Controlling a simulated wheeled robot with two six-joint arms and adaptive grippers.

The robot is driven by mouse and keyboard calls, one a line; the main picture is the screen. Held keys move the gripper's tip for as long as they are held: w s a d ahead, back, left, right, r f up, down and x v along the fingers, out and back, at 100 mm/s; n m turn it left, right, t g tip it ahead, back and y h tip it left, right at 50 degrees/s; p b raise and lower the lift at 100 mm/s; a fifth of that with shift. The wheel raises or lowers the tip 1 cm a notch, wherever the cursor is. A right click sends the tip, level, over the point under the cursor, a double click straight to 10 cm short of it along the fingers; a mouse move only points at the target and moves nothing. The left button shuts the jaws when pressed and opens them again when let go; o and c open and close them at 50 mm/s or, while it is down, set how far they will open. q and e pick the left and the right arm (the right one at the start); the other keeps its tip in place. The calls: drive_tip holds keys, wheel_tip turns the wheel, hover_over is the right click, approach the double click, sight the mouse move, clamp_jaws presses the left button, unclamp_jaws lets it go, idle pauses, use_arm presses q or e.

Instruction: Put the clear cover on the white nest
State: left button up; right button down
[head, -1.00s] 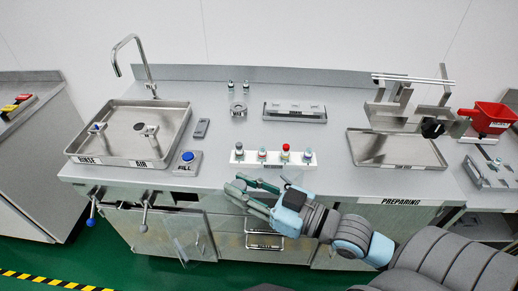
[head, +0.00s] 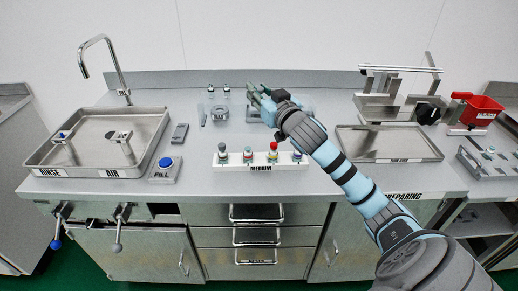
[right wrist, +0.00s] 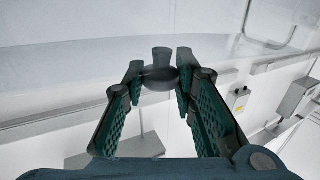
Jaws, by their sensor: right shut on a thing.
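My right gripper (head: 262,98) is over the back of the counter, left of its middle. In the right wrist view its fingers (right wrist: 160,85) are closed on a dark grey knob (right wrist: 160,62). A wide see-through sheet, which looks like the clear cover (right wrist: 60,72), spans that view around the knob. In the head view the cover's outline is very faint and hard to make out. No thing is clearly the white nest; a pale holder (head: 304,103) at the back is mostly hidden by my gripper. My left gripper is not in view.
A white rack labelled MEDIUM (head: 230,182) holds several vials in front. A steel rinse tray (head: 50,178) is at left, with a blue button box (head: 165,170) beside it. A small ring holder (head: 220,113) stands left of my gripper. An empty tray (head: 390,140) lies at right.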

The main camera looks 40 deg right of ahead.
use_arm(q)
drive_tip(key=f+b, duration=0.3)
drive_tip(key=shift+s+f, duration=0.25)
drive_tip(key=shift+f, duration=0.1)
use_arm(e)
wheel_tip(320, 180, down, 13)
drive_tip(key=s, duration=0.1)
drive_tip(key=shift+s+f, duration=0.15)
drive_tip(key=shift+f, duration=0.05)
drive_tip(key=c, duration=1.3)
unclamp_jaws()
drive_tip(key=shift+d, duration=0.1)
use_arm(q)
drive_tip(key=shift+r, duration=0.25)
use_arm(e)
drive_tip(key=v, duration=1.2)
